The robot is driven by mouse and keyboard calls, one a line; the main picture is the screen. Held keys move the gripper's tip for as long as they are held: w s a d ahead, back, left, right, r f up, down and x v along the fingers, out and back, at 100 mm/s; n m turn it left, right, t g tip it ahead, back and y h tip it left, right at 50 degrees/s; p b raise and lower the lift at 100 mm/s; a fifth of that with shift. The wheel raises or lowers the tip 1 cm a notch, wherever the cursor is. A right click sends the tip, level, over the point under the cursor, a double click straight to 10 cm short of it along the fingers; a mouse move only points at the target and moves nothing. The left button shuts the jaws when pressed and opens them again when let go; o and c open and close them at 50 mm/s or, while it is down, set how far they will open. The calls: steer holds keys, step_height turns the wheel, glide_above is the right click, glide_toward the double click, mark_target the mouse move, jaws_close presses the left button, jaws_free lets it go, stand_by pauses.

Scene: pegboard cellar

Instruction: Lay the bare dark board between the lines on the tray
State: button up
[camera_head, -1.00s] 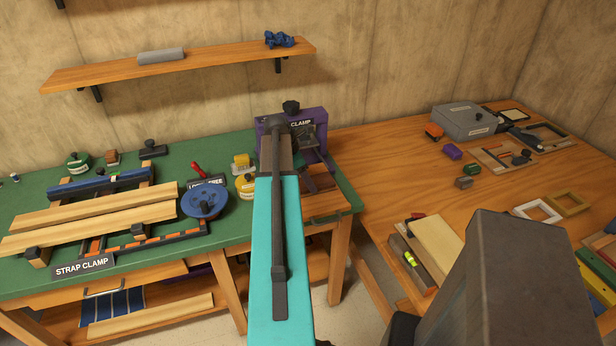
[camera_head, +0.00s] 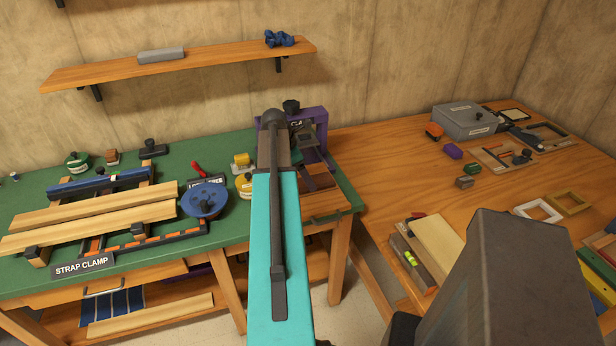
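My teal and grey arm reaches over the green bench to a purple clamp (camera_head: 316,117) at its right end. Grey parts beside the arm's tip, in front of the clamp, look like my wrist or gripper. I cannot make out fingers there, or whether they hold anything. A small dark brown board-like piece (camera_head: 319,178) shows right of the arm on the bench. I cannot tell whether it is the bare dark board. I cannot make out a tray with lines for certain.
The green bench (camera_head: 30,192) bears a strap clamp with pale boards (camera_head: 90,205) and a blue round tool (camera_head: 206,199). The right wooden table (camera_head: 385,160) holds a grey box (camera_head: 464,121), small frames and a spirit level (camera_head: 410,259). Its middle left is clear.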

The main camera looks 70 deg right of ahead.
steer(key=b+v, duration=0.1)
steer(key=v, duration=0.9)
steer(key=shift+s, duration=0.1)
stand_by(0.7)
